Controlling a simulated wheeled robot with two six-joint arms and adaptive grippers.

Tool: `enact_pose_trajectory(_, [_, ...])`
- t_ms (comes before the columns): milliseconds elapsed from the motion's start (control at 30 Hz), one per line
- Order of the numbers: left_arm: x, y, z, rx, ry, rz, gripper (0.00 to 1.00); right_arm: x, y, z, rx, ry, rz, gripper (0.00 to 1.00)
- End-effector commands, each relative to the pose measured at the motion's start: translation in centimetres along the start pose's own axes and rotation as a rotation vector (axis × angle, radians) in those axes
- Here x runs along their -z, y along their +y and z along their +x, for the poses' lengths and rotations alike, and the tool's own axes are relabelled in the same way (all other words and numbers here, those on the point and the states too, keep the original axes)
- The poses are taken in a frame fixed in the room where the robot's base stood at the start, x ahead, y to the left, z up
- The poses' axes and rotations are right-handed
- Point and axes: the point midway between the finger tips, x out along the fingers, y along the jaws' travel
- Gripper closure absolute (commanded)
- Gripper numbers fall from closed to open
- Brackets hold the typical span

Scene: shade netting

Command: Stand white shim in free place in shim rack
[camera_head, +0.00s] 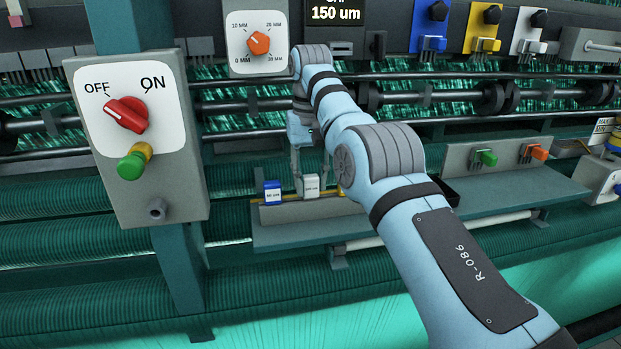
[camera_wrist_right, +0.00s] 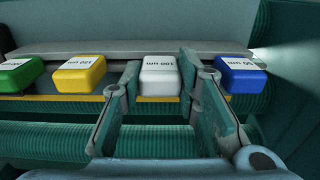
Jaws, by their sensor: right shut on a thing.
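The white shim (camera_head: 311,185) is upright in line with the row on the shim rack (camera_head: 290,214), between the blue shim (camera_head: 272,191) and the yellow shim, which my right arm largely hides in the head view. My right gripper (camera_head: 310,178) comes down over the white shim from above and is shut on it. In the right wrist view the white shim (camera_wrist_right: 159,76) is between the two fingers, level with the blue shim (camera_wrist_right: 241,74) and yellow shim (camera_wrist_right: 80,74). I cannot tell whether its base rests fully in the rack. My left gripper is not in view.
A green shim (camera_wrist_right: 20,74) stands beyond the yellow one. A post with an ON/OFF box (camera_head: 170,165) rises left of the rack. A dial box (camera_head: 257,43) hangs above it. Bars and netting run behind. A shelf bracket with green and orange knobs (camera_head: 487,158) is at right.

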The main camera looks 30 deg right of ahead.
Motion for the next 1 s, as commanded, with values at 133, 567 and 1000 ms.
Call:
enact_pose_trajectory(133, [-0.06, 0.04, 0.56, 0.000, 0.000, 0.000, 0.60, 0.01, 0.00, 0.60, 0.000, 0.000, 0.000, 1.00])
enact_pose_trajectory(567, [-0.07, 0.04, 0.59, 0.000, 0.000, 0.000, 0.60, -0.01, 0.00, 0.66, 0.000, -0.002, 0.000, 0.52])
enact_pose_trajectory(1000, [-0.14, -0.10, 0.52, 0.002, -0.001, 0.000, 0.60, 0.00, 0.00, 0.56, 0.000, 0.000, 0.000, 0.48])
